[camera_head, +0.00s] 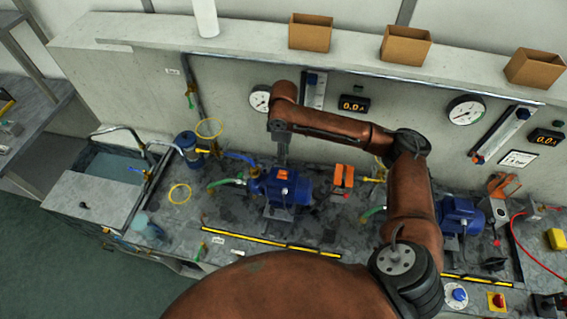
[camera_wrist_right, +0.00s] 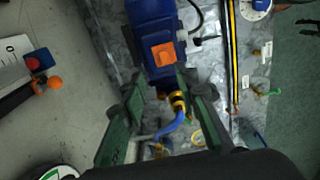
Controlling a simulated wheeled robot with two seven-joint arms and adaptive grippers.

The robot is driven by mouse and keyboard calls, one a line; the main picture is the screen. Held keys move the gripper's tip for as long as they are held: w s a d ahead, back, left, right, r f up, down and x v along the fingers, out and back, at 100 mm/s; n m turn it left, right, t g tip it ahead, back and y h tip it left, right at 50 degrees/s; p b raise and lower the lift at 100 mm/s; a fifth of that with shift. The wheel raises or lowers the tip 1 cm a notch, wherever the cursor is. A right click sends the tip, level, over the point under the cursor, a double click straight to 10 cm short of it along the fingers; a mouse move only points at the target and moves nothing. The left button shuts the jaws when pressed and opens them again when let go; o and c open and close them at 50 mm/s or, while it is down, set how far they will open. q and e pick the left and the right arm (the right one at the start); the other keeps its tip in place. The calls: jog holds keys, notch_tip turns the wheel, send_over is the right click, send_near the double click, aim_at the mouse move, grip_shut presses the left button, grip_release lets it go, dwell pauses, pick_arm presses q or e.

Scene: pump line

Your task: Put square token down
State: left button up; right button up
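An orange, roughly square piece (camera_head: 283,174) lies on top of the blue pump motor (camera_head: 290,190); it may be the square token. In the right wrist view the orange piece (camera_wrist_right: 164,54) lies flat on the blue housing (camera_wrist_right: 150,18), beyond the fingertips. My right gripper (camera_head: 281,160) points down just above the motor. In the wrist view its two fingers (camera_wrist_right: 169,95) stand wide apart, with a brass fitting and blue hose seen between them. Nothing shows held in them. My left gripper is not in view.
A second blue pump (camera_head: 460,214) stands to the right, behind my arm. An orange block (camera_head: 343,178) stands near the wall. Yellow rings (camera_head: 180,193), hoses and a sink (camera_head: 115,165) are at left. Gauges (camera_head: 466,110) line the wall.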

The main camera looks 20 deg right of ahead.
jog(key=shift+r, duration=1.5)
